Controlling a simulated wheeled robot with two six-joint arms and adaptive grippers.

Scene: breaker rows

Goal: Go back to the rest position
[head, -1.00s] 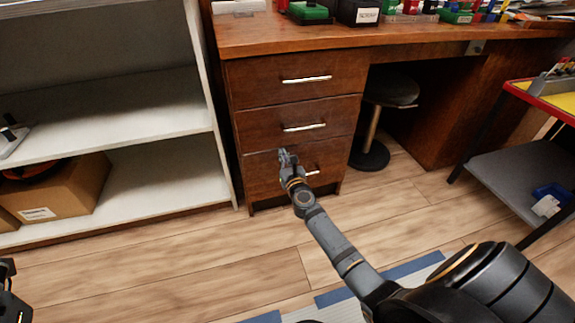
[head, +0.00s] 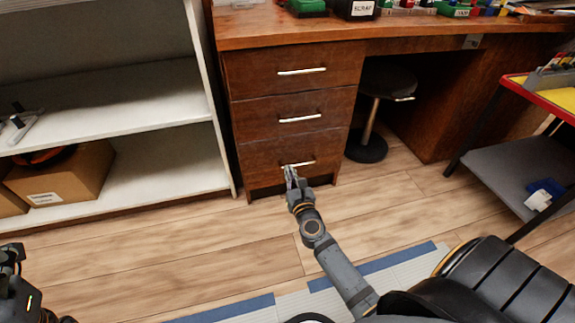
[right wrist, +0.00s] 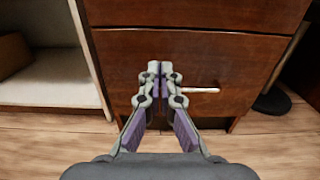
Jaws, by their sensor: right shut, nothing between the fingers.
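My right gripper (head: 289,175) is in front of the bottom drawer of the brown wooden desk, and its fingertips overlap the left end of that drawer's handle in the head view. In the right wrist view the right gripper (right wrist: 154,72) has its fingertips together with nothing between them, to the left of the bottom drawer handle (right wrist: 200,90). The bottom drawer (head: 262,165) looks shut, as do the two drawers above it. Part of my left arm shows at the lower left edge of the head view; its fingers cannot be made out clearly.
A white shelf unit (head: 120,139) with a cardboard box (head: 70,177) stands on the left. A dark stool (head: 387,82) is under the desk. A cart with a yellow top (head: 552,94) is on the right. The wooden floor (head: 190,240) before the drawers is clear.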

